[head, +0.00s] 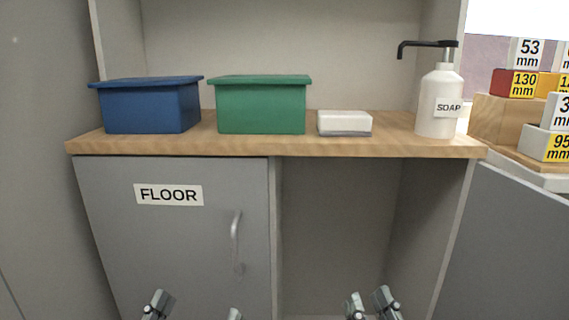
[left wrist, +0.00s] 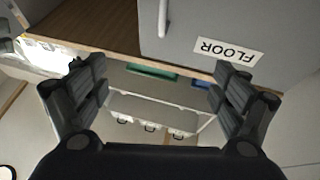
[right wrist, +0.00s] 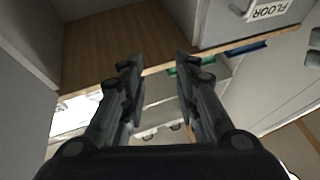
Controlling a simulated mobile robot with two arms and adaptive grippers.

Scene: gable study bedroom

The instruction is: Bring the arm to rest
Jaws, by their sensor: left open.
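My left gripper (head: 196,308) shows at the bottom edge of the head view, in front of the grey cabinet door (head: 170,245). Its fingers are wide apart with nothing between them, as the left wrist view (left wrist: 163,85) also shows. My right gripper (head: 369,303) is at the bottom edge, in front of the open bay (head: 340,230) right of the door. Its fingers are apart by a narrower gap, and it is empty in the right wrist view (right wrist: 156,75). Most of both arms is out of the head view.
On the wooden counter (head: 290,147) stand a blue lidded box (head: 152,108), a green lidded box (head: 262,108), a white block (head: 344,123) and a soap dispenser (head: 438,100). The door has a curved handle (head: 236,240) and a FLOOR label (head: 168,195). Labelled blocks (head: 514,83) stand at right.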

